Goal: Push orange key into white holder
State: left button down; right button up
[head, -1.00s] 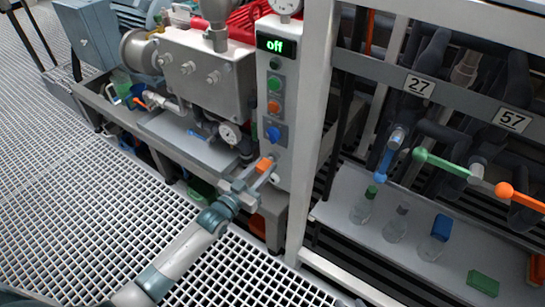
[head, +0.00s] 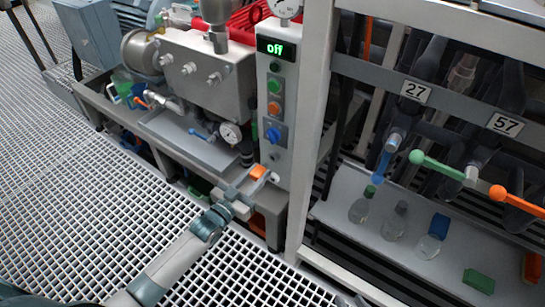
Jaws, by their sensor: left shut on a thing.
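The orange key (head: 258,172) is a small orange block at the lower front of the grey control column. My left gripper (head: 250,182) is shut on it, its fingers reaching up and right toward the column. A small whitish piece (head: 275,177) shows just right of the key, low on the column; it may be the white holder, but I cannot tell for sure. The key and this piece look very close, and I cannot tell whether they touch. The fingers hide part of the key. My right gripper is not in view.
The control column (head: 291,140) has a display reading "off", green and orange buttons and a blue knob (head: 273,134). Right of a frame post (head: 310,130) are flasks (head: 361,207) and coloured valve handles. Grating floor lies open at left.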

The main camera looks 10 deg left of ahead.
pick_arm(q)
jog(key=shift+s+a+p, duration=0.25)
jog(key=shift+s+p, duration=0.1)
jog(key=shift+s, duration=0.35)
pick_arm(e)
jog(key=shift+r, duration=0.35)
pick_arm(q)
jog(key=shift+f, duration=0.1)
